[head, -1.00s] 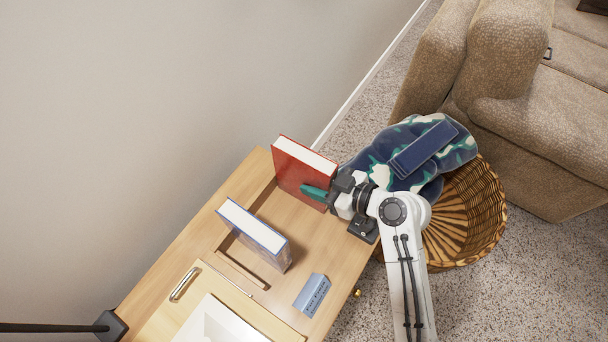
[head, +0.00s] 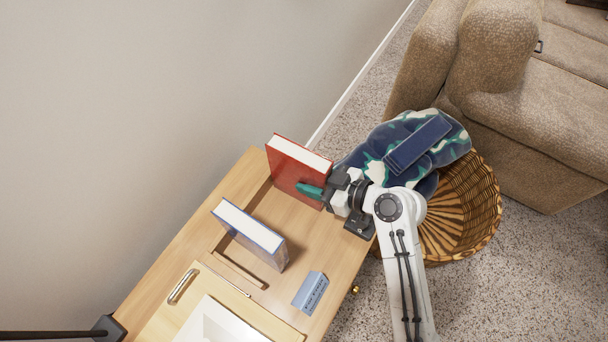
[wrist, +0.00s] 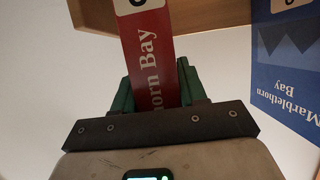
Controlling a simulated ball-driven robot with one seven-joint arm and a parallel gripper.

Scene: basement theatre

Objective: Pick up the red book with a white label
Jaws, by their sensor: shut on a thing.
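The red book (head: 290,165) with white page edges stands upright at the far end of the wooden table. My gripper (head: 309,190), with green fingers, is at its near right edge and shut on it. In the wrist view the red spine (wrist: 155,62) lies between the green fingers (wrist: 157,85), with white lettering and part of a white label at the top. I cannot tell whether the book's bottom touches the table.
A wicker basket (head: 478,222) with cloth (head: 385,145) is beside my arm, before a sofa (head: 520,130).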

